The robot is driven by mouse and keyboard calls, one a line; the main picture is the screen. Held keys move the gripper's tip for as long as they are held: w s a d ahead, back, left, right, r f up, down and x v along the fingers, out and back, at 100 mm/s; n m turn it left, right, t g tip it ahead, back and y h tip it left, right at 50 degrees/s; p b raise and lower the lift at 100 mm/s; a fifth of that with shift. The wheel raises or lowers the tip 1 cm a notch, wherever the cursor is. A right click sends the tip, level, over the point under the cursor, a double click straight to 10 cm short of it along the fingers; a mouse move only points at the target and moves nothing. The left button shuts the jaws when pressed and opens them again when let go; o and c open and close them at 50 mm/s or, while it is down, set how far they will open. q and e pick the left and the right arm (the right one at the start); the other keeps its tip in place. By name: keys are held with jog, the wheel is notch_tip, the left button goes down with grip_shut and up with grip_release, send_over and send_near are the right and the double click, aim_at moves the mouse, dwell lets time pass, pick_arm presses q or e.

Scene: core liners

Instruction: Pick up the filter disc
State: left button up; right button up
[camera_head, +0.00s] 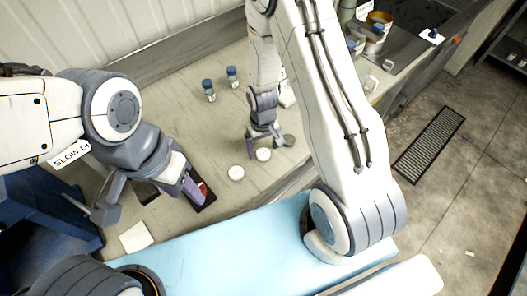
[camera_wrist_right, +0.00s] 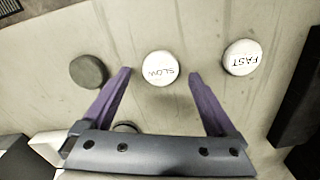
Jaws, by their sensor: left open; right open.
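Two white discs lie flat on the bench. The one marked SLOW (camera_wrist_right: 160,68) also shows in the head view (camera_head: 263,154); the one marked FAST (camera_wrist_right: 243,57) also shows there (camera_head: 236,172). A dark grey disc (camera_wrist_right: 89,72) lies on the other side of the SLOW disc and shows in the head view (camera_head: 288,140). My right gripper (camera_wrist_right: 158,75) is open and empty, low over the bench, its purple fingers pointing to either side of the SLOW disc. I cannot tell whether they touch it. My left gripper (camera_head: 150,200) is open at the left.
Two blue-capped vials (camera_head: 209,91) (camera_head: 232,77) stand towards the back of the bench. A dark tray (camera_head: 207,201) lies by my left gripper, with a pale square (camera_head: 136,237) in front of it. An orange-banded container (camera_head: 378,28) stands at the back right.

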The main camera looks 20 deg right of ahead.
jog(key=shift+f, duration=0.6)
jog(key=c, duration=1.4)
jog(key=shift+r, duration=0.1)
